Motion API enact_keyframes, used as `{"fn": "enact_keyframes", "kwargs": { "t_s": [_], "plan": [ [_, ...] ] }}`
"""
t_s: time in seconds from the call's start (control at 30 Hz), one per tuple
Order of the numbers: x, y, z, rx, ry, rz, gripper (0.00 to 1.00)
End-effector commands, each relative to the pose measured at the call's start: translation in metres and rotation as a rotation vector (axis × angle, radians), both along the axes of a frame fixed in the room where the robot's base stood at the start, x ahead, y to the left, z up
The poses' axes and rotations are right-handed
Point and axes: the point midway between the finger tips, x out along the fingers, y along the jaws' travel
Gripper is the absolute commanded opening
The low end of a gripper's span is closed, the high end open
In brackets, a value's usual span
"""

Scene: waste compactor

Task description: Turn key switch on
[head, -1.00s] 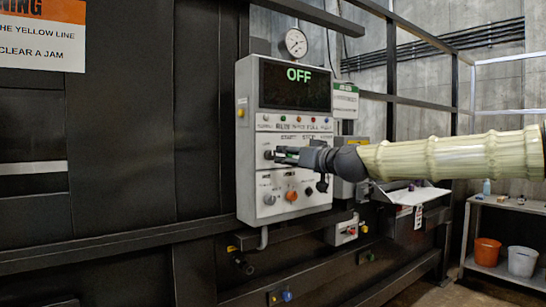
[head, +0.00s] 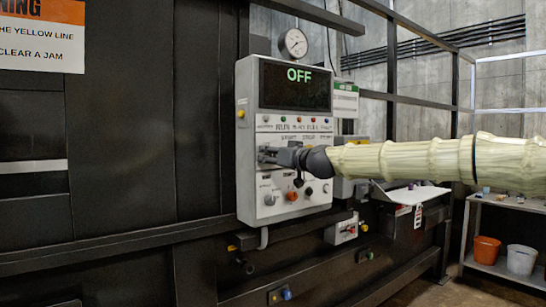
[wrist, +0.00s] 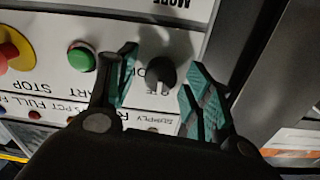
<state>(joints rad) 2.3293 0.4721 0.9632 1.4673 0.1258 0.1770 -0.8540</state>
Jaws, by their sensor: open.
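The key switch, a black knob (wrist: 160,74), sits on the white panel face in the wrist view, with partly hidden lettering beside it. My gripper (wrist: 164,82) is open, with one teal-padded finger on either side of the knob and visible gaps between. In the head view my gripper (head: 268,155) is at the left part of the control panel (head: 243,185) and hides the switch. The panel's display (head: 297,85) reads OFF in green.
In the wrist view a green button (wrist: 82,58) and a red emergency button on yellow (wrist: 10,50) lie left of the knob. An orange knob (head: 292,195) is lower on the panel. A tilted tray (head: 425,194) stands right of it, below my arm.

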Motion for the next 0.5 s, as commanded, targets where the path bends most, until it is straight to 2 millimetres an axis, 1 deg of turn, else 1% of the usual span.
{"fn": "enact_keyframes", "kwargs": {
  "t_s": [0.03,0.17,0.2,0.27,0.3,0.5],
  "plan": [
    [0.0,-0.0001,0.0,0.0,0.0,0.0,0.51],
    [0.0,-0.0003,-0.0001,0.0,0.0,0.0,0.28],
    [-0.0001,-0.0004,-0.0001,0.0,0.0,0.0,0.2],
    [0.0,-0.0006,-0.0001,0.0,0.0,-0.001,0.09],
    [-0.0001,-0.0006,-0.0001,0.0,0.0,-0.001,0.06],
    [0.0001,-0.001,0.0,0.007,0.005,-0.001,0.06]
  ]
}}
